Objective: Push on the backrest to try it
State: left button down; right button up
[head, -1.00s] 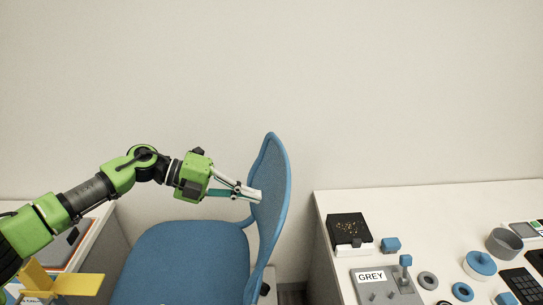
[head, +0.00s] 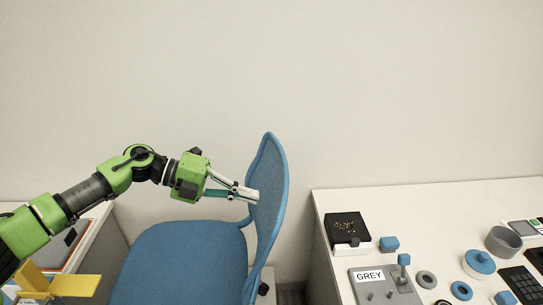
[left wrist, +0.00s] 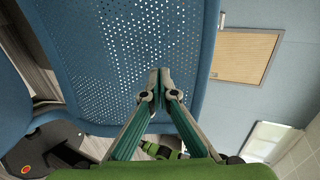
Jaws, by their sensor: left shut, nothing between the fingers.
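A blue office chair has a perforated mesh backrest (head: 267,172), seen nearly edge-on in the head view, and a blue seat (head: 180,262). The backrest also fills much of the left wrist view (left wrist: 125,45). My left gripper (head: 256,195) is shut and empty, with its tips at the front face of the backrest, above the seat. In the left wrist view the closed fingertips (left wrist: 160,82) lie against the mesh; whether they touch or stand just short is hard to tell. My right gripper is not in view.
A white table on the right holds a black box (head: 346,229), a grey board marked GREY (head: 370,276), blue and grey rings, and a grey cup (head: 502,241). Another desk with a yellow object (head: 70,286) is at the lower left. The wall behind is bare.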

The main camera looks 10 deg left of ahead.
pick_arm(q)
jog(key=a, duration=0.2)
jog(key=s+a, duration=0.1)
jog(key=a, duration=0.2)
jog(key=shift+s+a+b, duration=0.2)
jog(key=shift+b, duration=0.2)
dwell(0.4)
